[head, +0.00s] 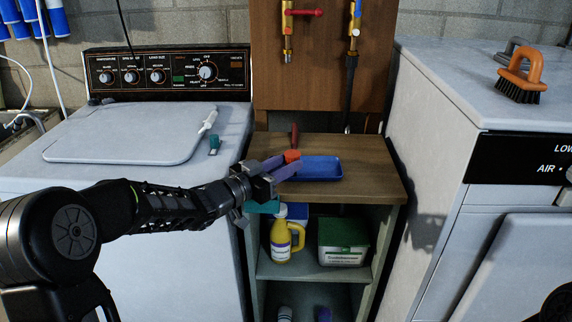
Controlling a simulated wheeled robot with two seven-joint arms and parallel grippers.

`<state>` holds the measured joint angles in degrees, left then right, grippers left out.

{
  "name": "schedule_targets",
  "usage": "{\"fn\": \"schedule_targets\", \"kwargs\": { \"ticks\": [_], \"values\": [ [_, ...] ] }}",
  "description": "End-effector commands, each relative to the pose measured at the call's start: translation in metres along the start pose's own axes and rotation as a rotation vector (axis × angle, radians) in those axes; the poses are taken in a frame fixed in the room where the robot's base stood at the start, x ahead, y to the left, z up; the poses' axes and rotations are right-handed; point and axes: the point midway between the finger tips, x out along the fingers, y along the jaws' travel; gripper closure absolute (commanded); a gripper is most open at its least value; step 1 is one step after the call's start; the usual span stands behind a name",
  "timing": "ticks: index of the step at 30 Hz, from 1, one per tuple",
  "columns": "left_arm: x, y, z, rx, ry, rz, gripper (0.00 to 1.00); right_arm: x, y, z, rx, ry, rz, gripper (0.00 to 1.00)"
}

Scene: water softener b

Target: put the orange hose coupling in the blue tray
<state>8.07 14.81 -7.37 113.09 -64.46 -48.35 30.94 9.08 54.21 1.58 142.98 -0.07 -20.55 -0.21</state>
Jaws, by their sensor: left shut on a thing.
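The orange hose coupling (291,155) is between the fingertips of my left gripper (288,164), which is shut on it. The blue tray (322,169) lies on the wooden top of the small shelf unit. The gripper and coupling are at the left end of the tray, overlapping its left edge in the picture. I cannot tell how high the coupling is above the tray. The visible part of the tray looks empty; the gripper hides its left end. My right gripper is out of view.
A red-handled tool (295,135) stands behind the tray. The washer (130,170) is at left, the dryer (440,130) at right with an orange brush (521,76). A yellow bottle (283,240) and green-lidded box (343,242) sit on the shelf below. The wooden top (372,178) is clear right of the tray.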

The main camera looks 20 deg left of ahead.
Motion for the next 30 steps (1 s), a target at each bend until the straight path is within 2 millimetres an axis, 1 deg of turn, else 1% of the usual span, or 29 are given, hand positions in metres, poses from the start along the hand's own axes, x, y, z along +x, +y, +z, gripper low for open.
{"fn": "schedule_targets", "kwargs": {
  "ticks": [2, 3, 10, 17, 21, 23, 26, 30],
  "values": [
    [0.0, 0.0, 0.004, 0.0, 0.0, 0.0, 1.0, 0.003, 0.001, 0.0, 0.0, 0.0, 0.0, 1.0],
    [0.0, 0.0, 0.002, 0.0, 0.0, 0.0, 0.66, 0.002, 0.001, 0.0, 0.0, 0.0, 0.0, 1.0],
    [0.0, 0.0, 0.002, 0.0, 0.0, 0.0, 0.47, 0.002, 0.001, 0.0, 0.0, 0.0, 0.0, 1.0],
    [0.0, 0.0, 0.002, 0.0, 0.0, 0.0, 0.47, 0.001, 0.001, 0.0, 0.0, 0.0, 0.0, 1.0],
    [-0.002, 0.0, -0.002, 0.0, 0.0, -0.001, 0.47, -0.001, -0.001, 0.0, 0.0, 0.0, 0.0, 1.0],
    [-0.007, -0.001, -0.002, 0.001, 0.001, -0.002, 0.47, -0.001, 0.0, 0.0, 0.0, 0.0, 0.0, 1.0],
    [-0.021, -0.002, -0.001, 0.0, 0.0, -0.004, 0.47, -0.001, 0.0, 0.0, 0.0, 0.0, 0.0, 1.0],
    [-0.048, -0.002, -0.002, 0.002, 0.0, -0.004, 0.47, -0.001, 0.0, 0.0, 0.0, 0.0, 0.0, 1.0]
  ]
}}
